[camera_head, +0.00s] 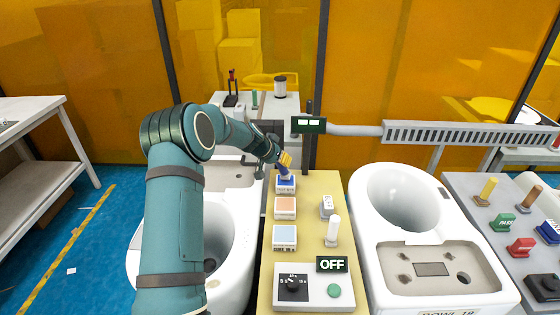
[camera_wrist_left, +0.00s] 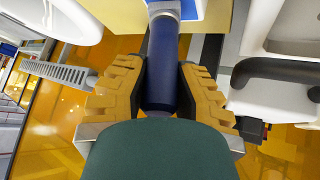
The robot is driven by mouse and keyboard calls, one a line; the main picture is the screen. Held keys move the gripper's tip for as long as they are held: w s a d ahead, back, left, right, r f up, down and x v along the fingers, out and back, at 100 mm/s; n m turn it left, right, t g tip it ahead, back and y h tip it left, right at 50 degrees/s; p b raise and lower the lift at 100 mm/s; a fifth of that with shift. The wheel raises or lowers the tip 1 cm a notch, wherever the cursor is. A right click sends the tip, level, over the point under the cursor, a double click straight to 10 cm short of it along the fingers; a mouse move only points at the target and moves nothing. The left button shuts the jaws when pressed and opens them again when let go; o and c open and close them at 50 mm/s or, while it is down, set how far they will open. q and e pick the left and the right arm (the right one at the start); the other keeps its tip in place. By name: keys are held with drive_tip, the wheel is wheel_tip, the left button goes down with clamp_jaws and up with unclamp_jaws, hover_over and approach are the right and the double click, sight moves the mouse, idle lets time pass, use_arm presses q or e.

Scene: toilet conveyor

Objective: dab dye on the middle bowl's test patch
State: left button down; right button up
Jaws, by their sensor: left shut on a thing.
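My left gripper (camera_head: 285,159) is shut on a dark blue dabber (camera_head: 286,173), held over the dark blue pad (camera_head: 286,185) at the far end of the beige bench. The dabber's lower end looks at or just above that pad; contact cannot be told. In the left wrist view the dabber (camera_wrist_left: 163,75) stands between the yellow fingers, its grey end pointing away. A white bowl (camera_head: 405,195) on the right has a grey deck with a rectangular patch (camera_head: 432,269). Another white bowl (camera_head: 225,245) is partly hidden behind my left arm. My right gripper is out of view.
On the beige bench (camera_head: 311,215) are an orange pad (camera_head: 285,207), a pale blue pad (camera_head: 284,236), a white upright cylinder (camera_head: 333,231) and a control box (camera_head: 310,292) by an OFF sign (camera_head: 332,264). A grey table (camera_head: 462,187) with coloured stamps stands at right.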

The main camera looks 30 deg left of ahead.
use_arm(q)
drive_tip(key=shift+s+f+b, duration=0.1)
drive_tip(key=shift+f+b, duration=0.45)
drive_tip(key=shift+b, duration=0.2)
idle(2.2)
drive_tip(key=shift+r, duration=0.1)
drive_tip(key=shift+r+p, duration=1.6)
drive_tip(key=shift+r, duration=2)
